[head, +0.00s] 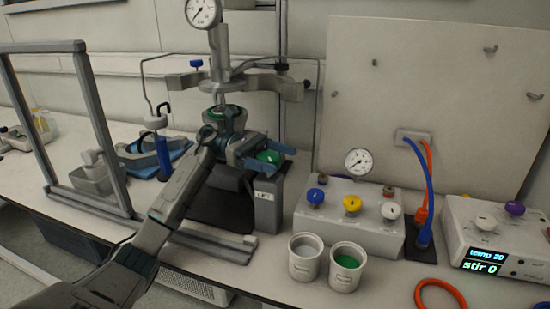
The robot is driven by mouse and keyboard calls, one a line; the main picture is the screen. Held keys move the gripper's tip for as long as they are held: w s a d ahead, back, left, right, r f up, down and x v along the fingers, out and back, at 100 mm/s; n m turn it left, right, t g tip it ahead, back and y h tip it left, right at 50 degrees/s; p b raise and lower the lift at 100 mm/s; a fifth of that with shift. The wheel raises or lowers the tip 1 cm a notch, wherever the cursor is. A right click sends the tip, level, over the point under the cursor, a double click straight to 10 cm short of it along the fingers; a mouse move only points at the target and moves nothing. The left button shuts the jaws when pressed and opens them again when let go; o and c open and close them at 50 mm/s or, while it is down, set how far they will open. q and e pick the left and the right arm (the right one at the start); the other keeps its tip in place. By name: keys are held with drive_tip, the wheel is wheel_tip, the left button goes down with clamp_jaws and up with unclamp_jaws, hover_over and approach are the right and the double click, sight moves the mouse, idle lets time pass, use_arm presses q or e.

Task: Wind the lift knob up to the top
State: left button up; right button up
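The lift box (267,211) with its "LIFT" label stands beside the reactor, right of its dark base. The green lift knob (269,157) sits on top of the box. My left gripper (268,158) reaches in from the left, with its bluish fingers on either side of the knob. Whether the fingers press on the knob cannot be made out. The reactor head (219,78) with a dial gauge (203,12) stands above and behind my gripper. My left arm hides part of the reactor. My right gripper is out of view.
A valve box (349,219) with blue, yellow and white knobs stands to the right. Two cups (305,257) (346,267) stand before it. A controller (500,235) reads "temp 20, stir 0". A grey frame (100,125) stands at left; an orange ring (441,292) lies at front right.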

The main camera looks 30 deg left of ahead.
use_arm(q)
drive_tip(key=shift+a, duration=0.15)
drive_tip(key=a+b, duration=0.2)
drive_tip(key=a, duration=0.8)
drive_tip(key=shift+s+a, duration=0.2)
drive_tip(key=shift+a, duration=0.1)
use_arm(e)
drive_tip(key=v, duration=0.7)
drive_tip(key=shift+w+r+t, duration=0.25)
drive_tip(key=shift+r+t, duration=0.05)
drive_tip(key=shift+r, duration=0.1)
use_arm(q)
drive_tip(key=shift+f, duration=0.1)
